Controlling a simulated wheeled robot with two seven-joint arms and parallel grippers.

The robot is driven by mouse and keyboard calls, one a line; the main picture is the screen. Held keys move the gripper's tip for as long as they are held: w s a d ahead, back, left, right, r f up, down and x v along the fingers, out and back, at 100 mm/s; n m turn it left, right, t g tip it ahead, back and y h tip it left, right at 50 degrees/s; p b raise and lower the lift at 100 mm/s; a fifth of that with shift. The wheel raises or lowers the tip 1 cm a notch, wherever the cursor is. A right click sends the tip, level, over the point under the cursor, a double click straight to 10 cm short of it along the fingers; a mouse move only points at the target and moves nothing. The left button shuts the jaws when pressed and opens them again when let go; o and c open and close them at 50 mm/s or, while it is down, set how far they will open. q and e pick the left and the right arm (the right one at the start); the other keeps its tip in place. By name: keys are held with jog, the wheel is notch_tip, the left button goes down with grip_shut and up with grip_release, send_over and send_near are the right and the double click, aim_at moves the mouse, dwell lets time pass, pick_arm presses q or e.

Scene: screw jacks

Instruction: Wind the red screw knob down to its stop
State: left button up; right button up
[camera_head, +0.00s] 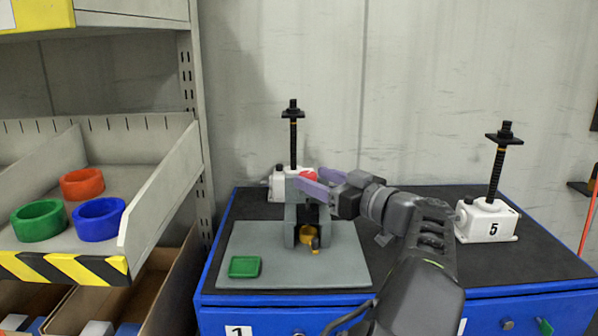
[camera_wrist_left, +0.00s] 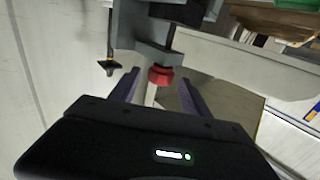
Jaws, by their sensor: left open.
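The red screw knob (camera_head: 308,175) sits at the top of a grey stand (camera_head: 290,217) fixed on a light grey base plate (camera_head: 345,262). In the left wrist view the knob (camera_wrist_left: 160,75) shows next to a grey block of the stand (camera_wrist_left: 155,52). My left gripper (camera_head: 306,184) is open, with its two purple fingers at the knob. In the left wrist view the fingers (camera_wrist_left: 157,92) lie on either side of the knob with gaps between. I cannot tell how high the knob stands above its stop. My right gripper is not in view.
A white screw jack with a black spindle (camera_head: 293,135) stands close behind the stand. Another jack marked 5 (camera_head: 487,222) stands at the right. A green tray (camera_head: 245,267) and a yellow part (camera_head: 308,235) are on the plate. A shelf with coloured rings (camera_head: 100,219) is left.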

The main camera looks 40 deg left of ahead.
aim_at(302, 173)
pick_arm(q)
jog(key=a, duration=0.3)
jog(key=w+a, duration=0.1)
jog(key=a, duration=0.1)
jog(key=shift+a, duration=0.2)
grip_shut()
dwell(0.4)
